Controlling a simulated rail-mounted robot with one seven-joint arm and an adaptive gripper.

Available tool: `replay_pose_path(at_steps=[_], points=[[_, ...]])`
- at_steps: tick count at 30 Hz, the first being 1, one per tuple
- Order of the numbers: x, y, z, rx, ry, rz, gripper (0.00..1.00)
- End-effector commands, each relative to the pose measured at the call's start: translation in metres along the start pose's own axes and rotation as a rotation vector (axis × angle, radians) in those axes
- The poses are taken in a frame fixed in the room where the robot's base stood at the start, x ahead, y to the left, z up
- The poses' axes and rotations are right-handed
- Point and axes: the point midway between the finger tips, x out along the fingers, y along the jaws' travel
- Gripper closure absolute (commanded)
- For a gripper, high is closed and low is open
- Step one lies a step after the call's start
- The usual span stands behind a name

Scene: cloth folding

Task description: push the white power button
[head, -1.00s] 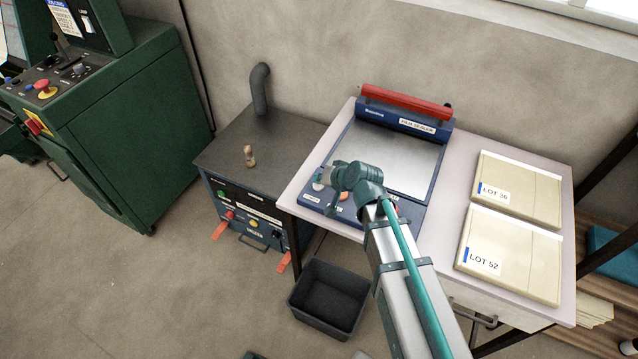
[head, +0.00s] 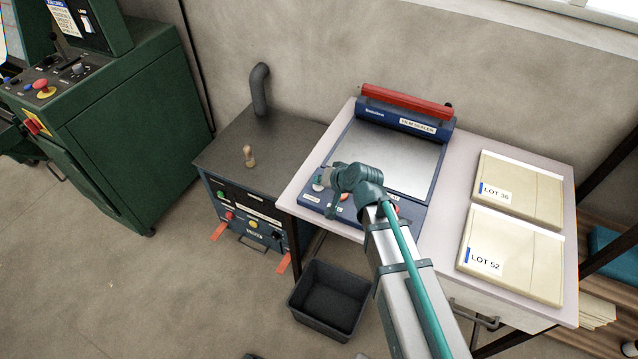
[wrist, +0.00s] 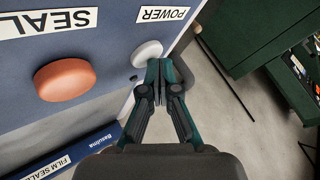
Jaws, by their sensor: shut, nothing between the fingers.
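The white power button (wrist: 147,53) is a round cap on the blue front panel of the film sealer, beside the POWER label (wrist: 163,14). It also shows as a small pale spot in the head view (head: 318,187). My gripper (wrist: 160,66) is shut and empty. In the wrist view its fingertips are right at the lower right edge of the button and slightly overlap it. I cannot tell whether they touch it. In the head view my gripper (head: 326,179) is over the left front corner of the sealer, and my wrist hides part of the panel.
An orange SEAL button (wrist: 65,80) sits beside the white one on the panel. The sealer's red handle (head: 408,102) is at the back. Two packages, LOT 36 (head: 520,185) and LOT 52 (head: 512,255), lie on the table at right. A dark bin (head: 330,300) stands below.

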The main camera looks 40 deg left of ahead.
Motion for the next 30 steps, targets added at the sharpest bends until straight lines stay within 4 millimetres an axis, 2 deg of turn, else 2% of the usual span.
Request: replay_pose_path(at_steps=[17,30], points=[[-0.007,-0.006,-0.005,0.000,0.000,0.000,1.00],[-0.034,-0.025,-0.025,0.000,0.001,0.000,1.00]])
